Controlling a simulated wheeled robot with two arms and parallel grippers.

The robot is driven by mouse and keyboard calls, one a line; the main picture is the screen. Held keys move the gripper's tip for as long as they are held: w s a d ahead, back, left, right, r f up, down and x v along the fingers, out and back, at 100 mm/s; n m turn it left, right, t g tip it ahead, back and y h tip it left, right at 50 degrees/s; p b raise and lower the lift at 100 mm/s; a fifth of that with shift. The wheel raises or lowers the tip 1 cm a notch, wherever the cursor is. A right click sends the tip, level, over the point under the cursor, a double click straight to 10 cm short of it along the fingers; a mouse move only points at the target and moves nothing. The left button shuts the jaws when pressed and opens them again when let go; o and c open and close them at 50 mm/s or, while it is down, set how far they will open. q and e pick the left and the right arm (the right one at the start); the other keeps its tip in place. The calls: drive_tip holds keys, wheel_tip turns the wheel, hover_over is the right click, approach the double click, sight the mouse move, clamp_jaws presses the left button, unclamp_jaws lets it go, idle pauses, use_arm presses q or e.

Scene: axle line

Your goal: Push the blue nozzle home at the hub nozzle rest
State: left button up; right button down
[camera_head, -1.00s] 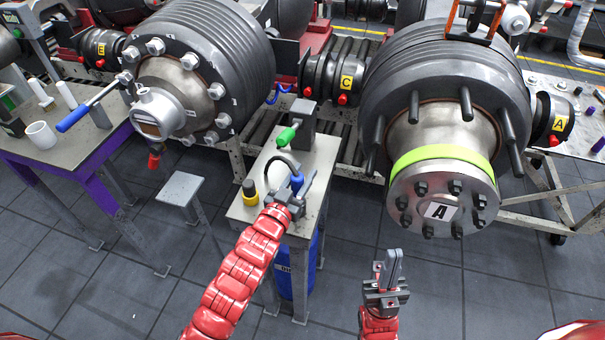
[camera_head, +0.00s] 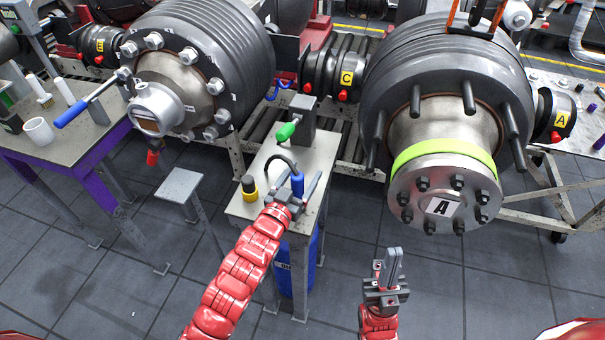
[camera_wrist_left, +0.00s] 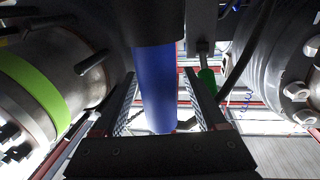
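The blue nozzle (camera_head: 297,185) stands roughly upright above the near end of a small grey stand (camera_head: 238,208), with a black hose (camera_head: 277,159) curving beside it. My left gripper (camera_head: 299,192) is around it. In the left wrist view the blue nozzle (camera_wrist_left: 158,90) sits between the two fingers (camera_wrist_left: 163,102), with gaps on both sides, so the gripper looks open. The nozzle's seat is hidden by the gripper. A green nozzle (camera_head: 286,132) is at the dark grey block (camera_head: 302,114) on the same stand. My right gripper (camera_head: 389,267) is shut and empty, low at right.
A large hub labelled A (camera_head: 440,205) is at right, another hub (camera_head: 190,80) at upper left. A small grey stool (camera_head: 180,185) and a workbench (camera_head: 70,145) are at left. A blue drum (camera_head: 290,270) is under the stand.

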use_arm(q)
drive_tip(key=shift+s+a+f, duration=0.1)
drive_tip(key=shift+s+a, duration=0.2)
drive_tip(key=shift+s, duration=0.2)
drive_tip(key=b+v, duration=0.2)
drive_tip(key=v, duration=0.5)
drive_tip(key=shift+s+a+f, duration=0.1)
drive_tip(key=shift+s+a, duration=0.05)
drive_tip(key=shift+a, duration=0.05)
drive_tip(key=p+v, duration=0.4)
drive_tip(key=v, duration=0.4)
drive_tip(key=shift+s, duration=0.4)
drive_tip(key=shift+a, duration=0.15)
